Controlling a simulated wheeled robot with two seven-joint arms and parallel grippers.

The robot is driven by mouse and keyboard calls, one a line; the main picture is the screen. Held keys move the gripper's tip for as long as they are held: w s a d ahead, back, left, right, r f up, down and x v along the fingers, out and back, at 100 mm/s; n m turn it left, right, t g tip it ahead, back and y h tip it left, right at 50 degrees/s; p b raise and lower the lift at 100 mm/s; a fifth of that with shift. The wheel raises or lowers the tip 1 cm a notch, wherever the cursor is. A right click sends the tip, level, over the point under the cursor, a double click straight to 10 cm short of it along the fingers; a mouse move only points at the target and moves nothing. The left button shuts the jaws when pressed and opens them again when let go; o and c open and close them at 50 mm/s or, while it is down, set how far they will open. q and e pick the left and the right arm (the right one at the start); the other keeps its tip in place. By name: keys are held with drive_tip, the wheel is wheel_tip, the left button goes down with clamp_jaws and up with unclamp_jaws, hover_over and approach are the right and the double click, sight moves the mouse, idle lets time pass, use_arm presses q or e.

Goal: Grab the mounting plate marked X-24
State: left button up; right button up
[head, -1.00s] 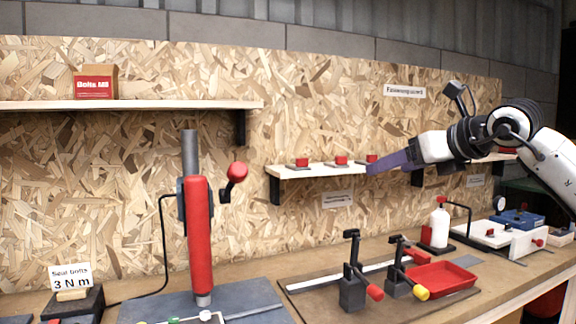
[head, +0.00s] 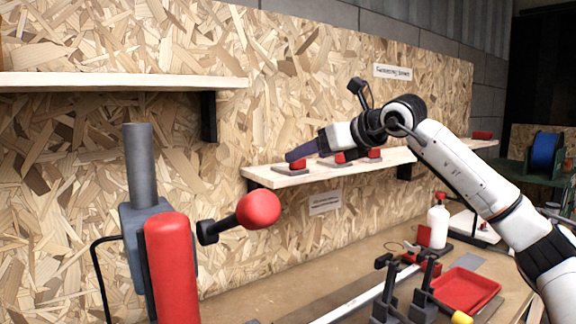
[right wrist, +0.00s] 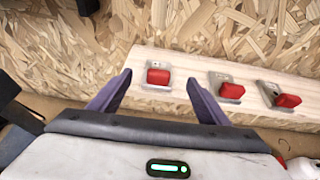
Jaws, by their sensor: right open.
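Three small grey plates with red blocks on them lie in a row on the short wooden shelf (head: 262,177). In the head view they are the left plate (head: 290,171), the middle plate (head: 333,162) and the right plate (head: 376,154); no marking X-24 is legible on any. My right gripper (right wrist: 158,80) is open and empty. In the right wrist view its fingers point at the left plate's red block (right wrist: 158,77), which appears between the fingertips, apart from them. The middle block (right wrist: 232,91) and right block (right wrist: 287,100) lie right of the fingers. My left gripper is out of view.
A red press (head: 172,265) with a red ball handle (head: 258,210) stands in front at left. A longer shelf (head: 120,84) is above it. A red tray (head: 466,290), clamps and a white bottle (head: 438,226) are on the bench below. The chipboard wall is close behind the short shelf.

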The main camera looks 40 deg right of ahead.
sight(296, 168)
drive_tip(key=p+x, duration=0.1)
drive_tip(key=x, duration=0.5)
drive_tip(key=shift+s+a+f+p, duration=0.1)
drive_tip(key=shift+f+p, duration=0.1)
drive_tip(key=shift+p, duration=0.2)
drive_tip(key=shift+w+f, duration=0.1)
drive_tip(key=shift+w, duration=0.1)
drive_tip(key=c, duration=1.3)
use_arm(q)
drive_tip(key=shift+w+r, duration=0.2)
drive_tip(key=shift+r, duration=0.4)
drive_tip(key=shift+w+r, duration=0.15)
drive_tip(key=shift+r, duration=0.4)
use_arm(e)
drive_tip(key=shift+o, duration=0.2)
